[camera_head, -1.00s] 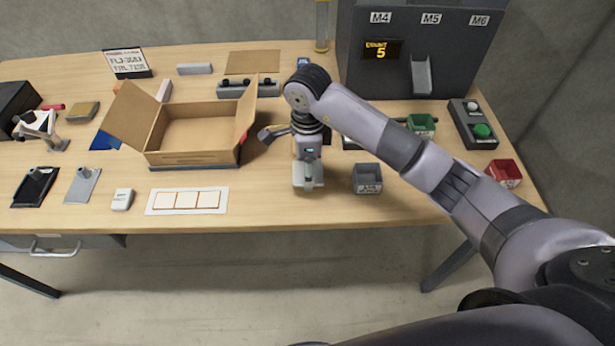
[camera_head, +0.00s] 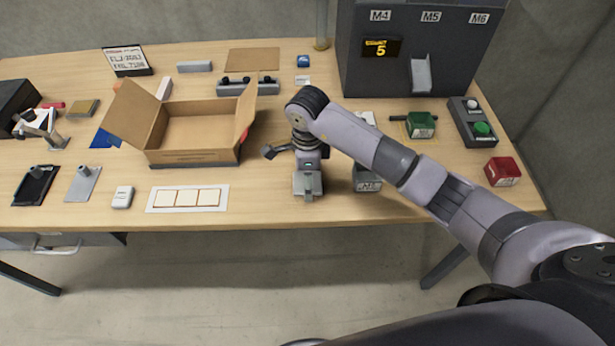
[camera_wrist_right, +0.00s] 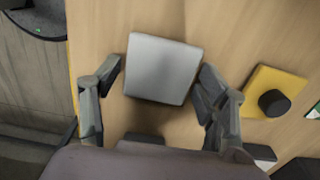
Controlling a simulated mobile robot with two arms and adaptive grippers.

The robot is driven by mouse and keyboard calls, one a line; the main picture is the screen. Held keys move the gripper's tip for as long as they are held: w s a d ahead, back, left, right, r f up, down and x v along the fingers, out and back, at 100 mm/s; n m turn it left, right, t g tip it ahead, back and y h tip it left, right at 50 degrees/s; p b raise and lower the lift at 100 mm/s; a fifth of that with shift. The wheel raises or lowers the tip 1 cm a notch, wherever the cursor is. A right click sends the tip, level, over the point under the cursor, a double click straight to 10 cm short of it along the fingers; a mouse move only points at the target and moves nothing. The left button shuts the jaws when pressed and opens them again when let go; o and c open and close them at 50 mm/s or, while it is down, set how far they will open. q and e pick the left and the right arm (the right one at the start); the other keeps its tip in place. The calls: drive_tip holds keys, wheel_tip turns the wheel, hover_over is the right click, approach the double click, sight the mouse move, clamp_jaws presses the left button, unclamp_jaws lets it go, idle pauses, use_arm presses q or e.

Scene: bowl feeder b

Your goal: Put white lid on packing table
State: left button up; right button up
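A pale grey-white square lid (camera_wrist_right: 163,68) lies between the spread fingers of my right gripper (camera_wrist_right: 157,85) in the right wrist view. The right finger is close to the lid's edge, and a small gap shows at the left finger. Contact cannot be made out. In the head view my right gripper (camera_head: 308,190) points down over the packing table (camera_head: 270,215), near its front edge. The lid cannot be told apart from the gripper there. My left gripper is not in view.
An open cardboard box (camera_head: 195,155) stands left of the gripper, and a white sheet with squares (camera_head: 187,200) lies in front of it. A grey bin (camera_head: 367,180) is close on the right. A yellow block with a black knob (camera_wrist_right: 262,85) lies beside the right finger.

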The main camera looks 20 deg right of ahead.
drive_tip(key=shift+o, duration=0.8)
drive_tip(key=shift+r, duration=0.1)
drive_tip(key=shift+r, duration=0.25)
wheel_tip(320, 180, up, 12)
drive_tip(key=b, duration=0.1)
drive_tip(key=shift+f+b, duration=0.15)
drive_tip(key=shift+b, duration=0.25)
